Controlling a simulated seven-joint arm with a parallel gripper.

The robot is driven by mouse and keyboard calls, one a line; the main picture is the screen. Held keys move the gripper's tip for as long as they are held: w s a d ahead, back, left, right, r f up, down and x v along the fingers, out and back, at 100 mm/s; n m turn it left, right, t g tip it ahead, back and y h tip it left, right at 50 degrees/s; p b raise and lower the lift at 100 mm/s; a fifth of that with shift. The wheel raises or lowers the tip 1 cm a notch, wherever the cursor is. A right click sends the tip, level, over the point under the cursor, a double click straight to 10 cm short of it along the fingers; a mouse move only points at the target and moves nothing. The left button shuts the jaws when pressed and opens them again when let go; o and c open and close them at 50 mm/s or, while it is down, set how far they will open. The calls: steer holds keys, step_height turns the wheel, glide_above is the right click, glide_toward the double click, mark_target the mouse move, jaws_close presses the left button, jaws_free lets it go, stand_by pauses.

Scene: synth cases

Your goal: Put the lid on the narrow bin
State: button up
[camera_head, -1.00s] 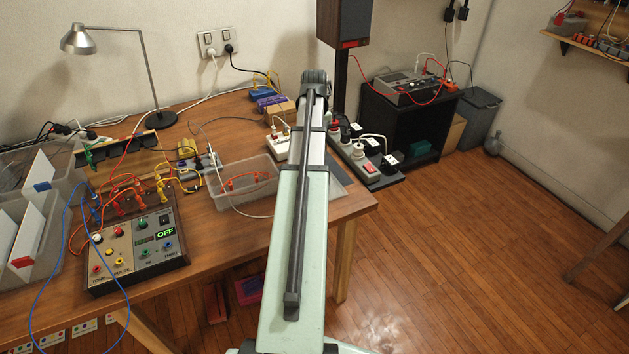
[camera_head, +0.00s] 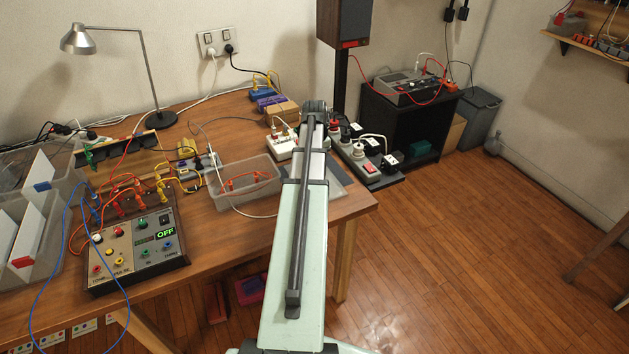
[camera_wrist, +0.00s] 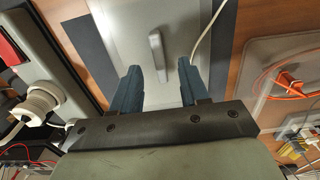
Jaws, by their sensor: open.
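A flat light-grey lid (camera_wrist: 130,28) with a raised bar handle (camera_wrist: 157,56) lies under my gripper in the wrist view. My gripper (camera_wrist: 161,78) is open, with its blue-grey fingers on either side of the handle's near end; nothing is gripped. I cannot tell the gap in height. In the head view my arm hides the gripper and most of the lid. A clear open bin (camera_head: 228,207) with orange leads inside stands on the table left of my arm; it also shows in the wrist view (camera_wrist: 246,75). I cannot tell whether this is the narrow bin.
A power strip (camera_head: 352,166) with plugs lies right of my arm. A control box (camera_head: 140,262) with several leads and larger clear bins (camera_head: 48,262) fill the table's left. A grey bin (camera_head: 482,118) stands on the floor.

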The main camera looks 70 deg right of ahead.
steer(key=shift+f, duration=1.65)
jaws_close()
